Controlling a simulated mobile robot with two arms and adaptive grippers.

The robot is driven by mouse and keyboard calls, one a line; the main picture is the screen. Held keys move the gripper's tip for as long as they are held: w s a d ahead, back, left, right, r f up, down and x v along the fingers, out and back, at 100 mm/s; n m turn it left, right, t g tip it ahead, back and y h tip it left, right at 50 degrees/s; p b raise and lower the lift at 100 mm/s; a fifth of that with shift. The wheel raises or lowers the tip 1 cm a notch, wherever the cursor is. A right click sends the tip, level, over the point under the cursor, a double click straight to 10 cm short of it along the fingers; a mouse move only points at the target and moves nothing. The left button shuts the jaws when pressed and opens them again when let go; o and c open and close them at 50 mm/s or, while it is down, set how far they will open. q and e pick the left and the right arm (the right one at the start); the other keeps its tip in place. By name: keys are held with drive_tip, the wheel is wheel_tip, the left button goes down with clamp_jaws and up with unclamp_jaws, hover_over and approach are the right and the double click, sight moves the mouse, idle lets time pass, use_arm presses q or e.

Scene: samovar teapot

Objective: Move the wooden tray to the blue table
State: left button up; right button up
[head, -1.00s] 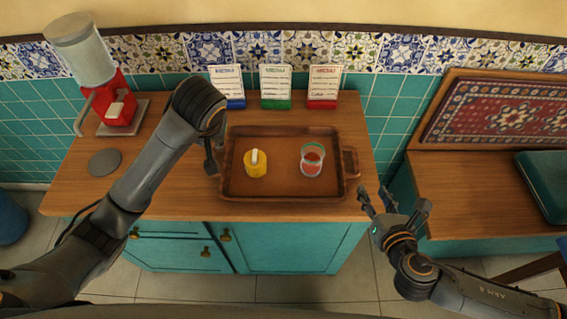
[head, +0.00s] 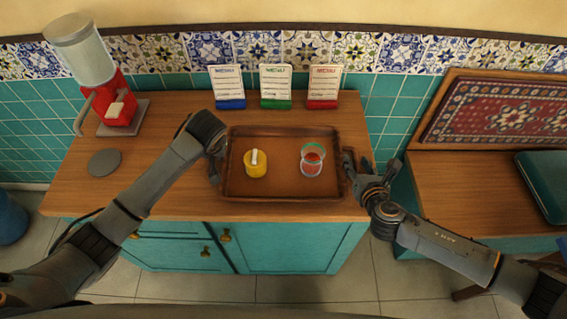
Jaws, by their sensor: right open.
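The wooden tray (head: 280,190) lies flat on the wooden counter, with a yellow cup (head: 255,170) on its left and a clear glass with red contents (head: 312,165) on its right. My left gripper (head: 214,172) is at the tray's left end; my own wrist hides much of it, and I cannot tell whether it grips. My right gripper (head: 355,168) is open at the tray's right end, its fingers around or beside the handle there, which is mostly hidden. I cannot clearly make out a blue table.
The counter (head: 180,110) also bears a red dispenser (head: 122,110) and a grey disc (head: 105,162) at left. Three cards in blue, green and red stands (head: 275,88) stand behind the tray. A wooden bench (head: 460,190) with a teal cushion (head: 542,180) is at right.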

use_arm(q)
clamp_jaws()
use_arm(e)
drive_tip(key=c, duration=0.5)
clamp_jaws()
use_arm(q)
drive_tip(key=shift+w+r, duration=0.1)
use_arm(e)
drive_tip(key=shift+w+r, duration=0.1)
drive_tip(key=shift+r, duration=0.05)
